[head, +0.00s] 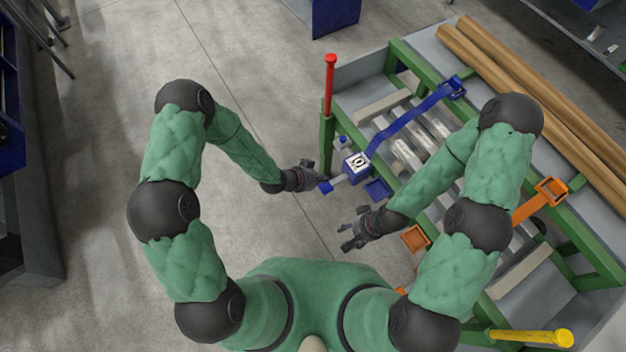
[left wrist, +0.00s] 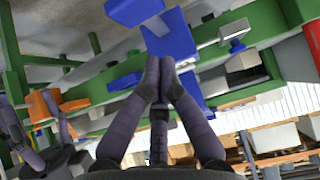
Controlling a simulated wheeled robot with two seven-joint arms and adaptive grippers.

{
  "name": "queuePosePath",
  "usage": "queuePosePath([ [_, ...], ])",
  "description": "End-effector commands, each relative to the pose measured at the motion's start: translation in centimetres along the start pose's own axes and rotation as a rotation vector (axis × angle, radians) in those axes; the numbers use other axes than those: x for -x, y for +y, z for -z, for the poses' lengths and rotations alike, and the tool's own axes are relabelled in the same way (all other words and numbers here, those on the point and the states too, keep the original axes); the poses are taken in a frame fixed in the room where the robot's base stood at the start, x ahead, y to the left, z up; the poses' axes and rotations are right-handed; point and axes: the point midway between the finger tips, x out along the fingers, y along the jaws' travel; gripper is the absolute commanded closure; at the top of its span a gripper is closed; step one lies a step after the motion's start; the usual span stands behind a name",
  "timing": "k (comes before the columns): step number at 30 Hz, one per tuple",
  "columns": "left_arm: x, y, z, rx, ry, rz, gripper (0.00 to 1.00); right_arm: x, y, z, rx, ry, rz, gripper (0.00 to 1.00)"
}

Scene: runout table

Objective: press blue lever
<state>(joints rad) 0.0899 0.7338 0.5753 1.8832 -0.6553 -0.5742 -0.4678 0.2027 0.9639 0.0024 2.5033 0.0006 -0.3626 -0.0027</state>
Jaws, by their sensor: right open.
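The blue lever's end pad (head: 325,187) sticks out on a light rod from a blue box (head: 355,166) marked 0, at the table's near left corner. My left gripper (head: 314,176) is beside the pad, just above it in the head view. In the left wrist view its fingers (left wrist: 160,62) are drawn together and empty, with a blue part (left wrist: 172,38) right beyond the tips. I cannot tell whether they touch it. My right gripper (head: 355,233) is open and empty, to the right of and below the left one in the head view.
A long blue arm (head: 410,122) crosses the rollers from the blue box. A red-topped post (head: 330,85) stands close behind. Blue (head: 377,190) and orange (head: 416,237) trays sit along the green frame. A yellow-handled bar (head: 540,337) is at lower right. Floor at left is clear.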

Motion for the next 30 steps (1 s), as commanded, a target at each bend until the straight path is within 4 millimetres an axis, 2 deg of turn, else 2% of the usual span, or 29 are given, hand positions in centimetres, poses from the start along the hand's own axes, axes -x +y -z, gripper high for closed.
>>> queuePosePath([
  [1, -1.0, 0.1, -0.5, 0.001, -0.001, -0.002, 1.00, -0.5, 0.2, 0.0, 0.000, 0.000, 0.000, 0.40],
  [3, -1.6, 0.1, -1.4, 0.002, -0.002, -0.002, 1.00, -0.9, 0.3, 0.0, 0.000, 0.000, 0.000, 0.40],
  [9, -2.9, 0.0, -2.6, 0.002, -0.001, 0.000, 1.00, -1.5, 0.5, 0.1, 0.000, 0.000, 0.000, 0.40],
  [30, -3.4, 0.0, -3.4, 0.000, 0.000, 0.000, 1.00, -2.1, 0.7, 0.1, 0.000, 0.000, 0.000, 0.40],
])
